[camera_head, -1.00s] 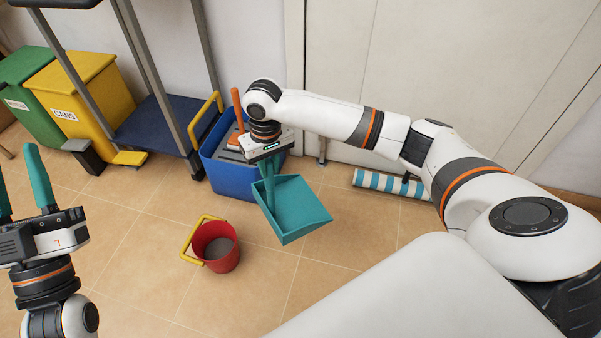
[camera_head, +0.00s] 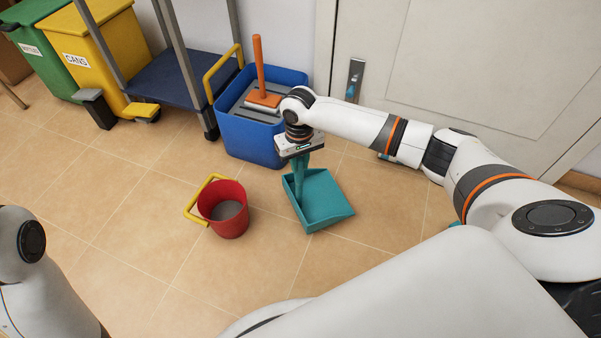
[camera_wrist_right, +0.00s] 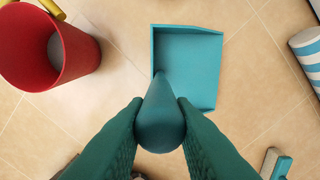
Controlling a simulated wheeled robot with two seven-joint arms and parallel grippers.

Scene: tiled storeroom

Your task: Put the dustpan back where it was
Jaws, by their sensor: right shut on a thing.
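The teal dustpan (camera_head: 328,203) hangs below my right gripper (camera_head: 301,158), its open pan facing up close to the floor tiles. I cannot tell whether its underside touches the floor. In the right wrist view the dustpan (camera_wrist_right: 188,70) shows beyond my right gripper (camera_wrist_right: 160,124), whose two teal fingers are shut on the rounded handle, one on each side. My left arm shows at the lower left of the head view, but its gripper is out of the picture.
A red bucket (camera_head: 229,217) with a yellow handle stands left of the dustpan. A blue mop bucket (camera_head: 252,143) stands behind. A striped roll (camera_wrist_right: 307,52) and a small teal-edged object (camera_wrist_right: 275,163) lie to the right. Floor in front of the dustpan is clear.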

